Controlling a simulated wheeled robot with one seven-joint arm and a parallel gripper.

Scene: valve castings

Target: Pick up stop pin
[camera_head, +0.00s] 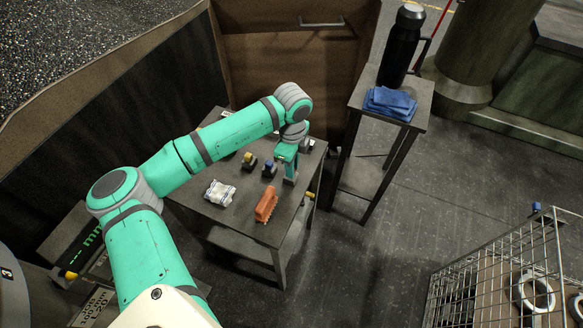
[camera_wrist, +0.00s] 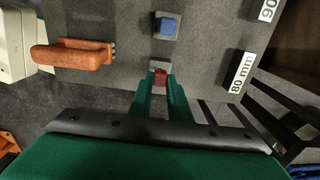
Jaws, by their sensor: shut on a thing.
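In the wrist view, a small red-topped piece, which I take as the stop pin (camera_wrist: 160,76), sits between my fingertips. My gripper (camera_wrist: 161,85) is shut on it. A grey block shows just behind and around the red piece; I cannot tell whether the pin is still seated in it. In the head view, my gripper (camera_head: 290,174) points down near the right side of the small dark table (camera_head: 240,222), and the pin itself is not clear there.
A blue-topped block (camera_wrist: 167,27) stands close by. A yellow-topped piece (camera_head: 249,160) stands farther left. A taller stand (camera_head: 422,112) holds blue cloths (camera_head: 390,102) and a black bottle (camera_head: 403,45).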

